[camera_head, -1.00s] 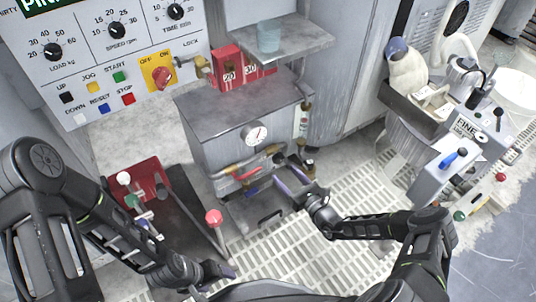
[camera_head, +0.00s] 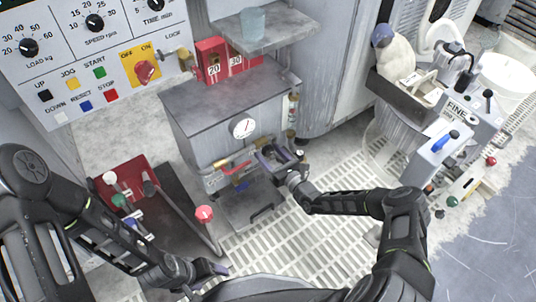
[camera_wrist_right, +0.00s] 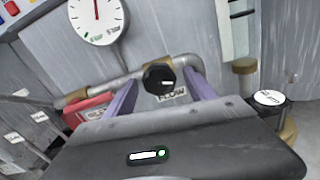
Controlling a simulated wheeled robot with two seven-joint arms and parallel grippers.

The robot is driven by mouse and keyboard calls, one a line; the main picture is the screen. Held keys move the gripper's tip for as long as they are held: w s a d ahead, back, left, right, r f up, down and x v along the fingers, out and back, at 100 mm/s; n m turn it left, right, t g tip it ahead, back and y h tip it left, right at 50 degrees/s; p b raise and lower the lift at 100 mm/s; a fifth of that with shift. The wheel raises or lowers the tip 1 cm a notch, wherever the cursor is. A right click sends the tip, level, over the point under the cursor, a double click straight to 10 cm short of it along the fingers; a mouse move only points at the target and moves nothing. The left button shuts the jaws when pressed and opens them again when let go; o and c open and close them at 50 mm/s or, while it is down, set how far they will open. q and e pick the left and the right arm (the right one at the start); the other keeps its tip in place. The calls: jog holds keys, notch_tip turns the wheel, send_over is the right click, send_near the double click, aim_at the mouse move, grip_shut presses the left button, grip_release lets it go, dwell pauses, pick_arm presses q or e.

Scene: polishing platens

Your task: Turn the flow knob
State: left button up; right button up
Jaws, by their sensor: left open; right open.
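The flow knob (camera_wrist_right: 158,77) is a black faceted knob with a white mark, on a pipe at the front of the grey cabinet (camera_head: 236,105). A FLOW label (camera_wrist_right: 172,97) sits just below it in the right wrist view. My right gripper (camera_wrist_right: 158,92) is open, with one purple finger at each side of the knob; I cannot tell whether they touch it. In the head view my right gripper (camera_head: 280,158) is at the cabinet's front right, and the knob is hard to make out there. My left gripper (camera_head: 215,268) is open and empty, low at the bottom left.
A round gauge (camera_head: 243,128) is above the pipe, and a red-handled valve (camera_wrist_right: 88,111) is left of the knob. A black-topped cap (camera_wrist_right: 269,98) stands to the right. A lever with a red ball (camera_head: 204,213) rises left of the grated floor (camera_head: 300,235).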

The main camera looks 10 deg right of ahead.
jog(key=shift+w+a, duration=0.15)
jog(key=shift+w, duration=0.25)
jog(key=shift+c, duration=0.3)
jog(key=c, duration=1.3)
jog(key=shift+m, duration=0.5)
jog(key=shift+a+m+b, duration=0.1)
jog(key=shift+m+b, duration=0.2)
jog(key=shift+m, duration=2.5)
jog(key=o, duration=1.4)
jog(key=shift+c, duration=0.2)
